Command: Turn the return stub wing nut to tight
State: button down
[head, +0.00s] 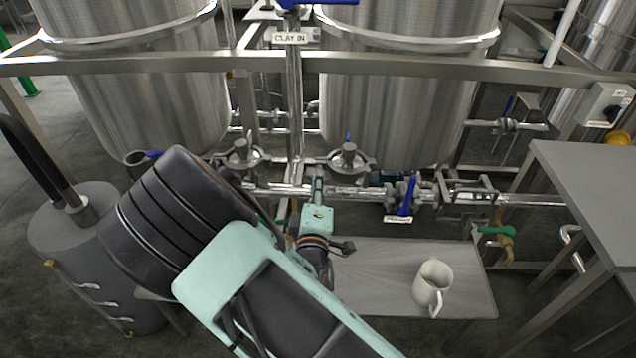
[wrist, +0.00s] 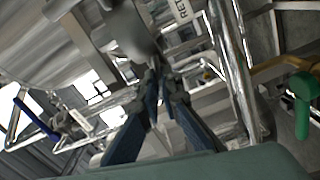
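My gripper (wrist: 163,84) shows in the wrist view as two dark blue fingers that converge toward the middle of the picture. Their tips are close together, and a dark fitting lies at or just behind them. I cannot tell whether they grip it. The wing nut itself cannot be made out clearly. In the head view my arm reaches to the pipework below the tanks, and the fingertips are too small to read.
A bright vertical pipe (wrist: 231,70) stands right of the fingers. A green handle (wrist: 301,103) is farther right.

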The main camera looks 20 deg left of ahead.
jog(key=shift+m+b, duration=6.4)
jog(key=shift+m, duration=1.3)
jog(key=c, duration=2.2)
grip_release()
jog(key=shift+o, duration=0.2)
jog(key=v, duration=0.7)
jog(key=shift+s, duration=0.3)
jog(key=shift+d, duration=0.1)
